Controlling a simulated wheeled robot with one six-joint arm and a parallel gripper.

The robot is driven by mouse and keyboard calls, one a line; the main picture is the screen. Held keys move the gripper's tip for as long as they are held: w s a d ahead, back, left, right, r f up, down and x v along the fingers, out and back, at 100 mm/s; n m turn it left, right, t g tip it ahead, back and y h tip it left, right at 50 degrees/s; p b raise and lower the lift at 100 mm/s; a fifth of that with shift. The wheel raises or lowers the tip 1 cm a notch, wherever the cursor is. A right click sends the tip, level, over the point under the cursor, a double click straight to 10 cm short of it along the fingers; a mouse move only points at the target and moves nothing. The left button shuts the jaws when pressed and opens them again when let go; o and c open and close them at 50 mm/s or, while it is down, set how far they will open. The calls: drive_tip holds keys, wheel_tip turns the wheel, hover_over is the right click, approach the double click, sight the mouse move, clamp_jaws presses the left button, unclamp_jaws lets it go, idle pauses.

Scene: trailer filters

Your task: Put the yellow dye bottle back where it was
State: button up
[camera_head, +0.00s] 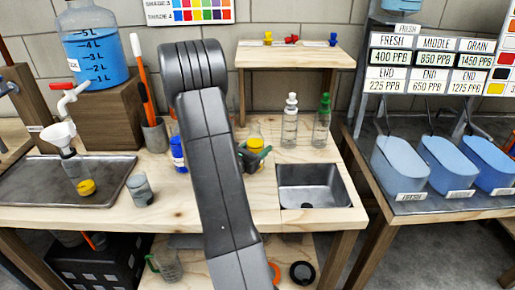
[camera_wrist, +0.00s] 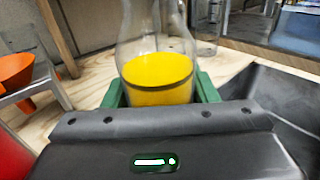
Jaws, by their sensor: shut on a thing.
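The yellow dye bottle is a clear bottle with yellow liquid in its lower part; it shows in the wrist view (camera_wrist: 158,80) and, partly behind my arm, in the head view (camera_head: 256,143). My gripper (camera_head: 256,158) is shut on it, with the green fingers (camera_wrist: 160,97) on either side of its lower body. The bottle looks upright. It is over the bench between my arm and the sink. I cannot tell whether its base touches the bench; the gripper hides the base.
The metal sink (camera_head: 316,186) is just right of the gripper. Two clear bottles, one white-capped (camera_head: 290,122) and one green-capped (camera_head: 322,122), stand behind it. A blue bottle (camera_head: 178,153) is left of my arm. An orange funnel (camera_wrist: 15,72) is left in the wrist view.

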drive_tip(key=shift+f+b, duration=0.3)
drive_tip(key=shift+b, duration=0.1)
drive_tip(key=o, duration=1.2)
drive_tip(key=shift+r, duration=0.1)
drive_tip(key=shift+r+p, duration=0.1)
drive_tip(key=shift+p, duration=0.2)
drive_tip(key=shift+r, duration=0.15)
drive_tip(key=b+v, duration=0.2)
drive_tip(key=v, duration=1)
drive_tip(key=shift+f, duration=0.2)
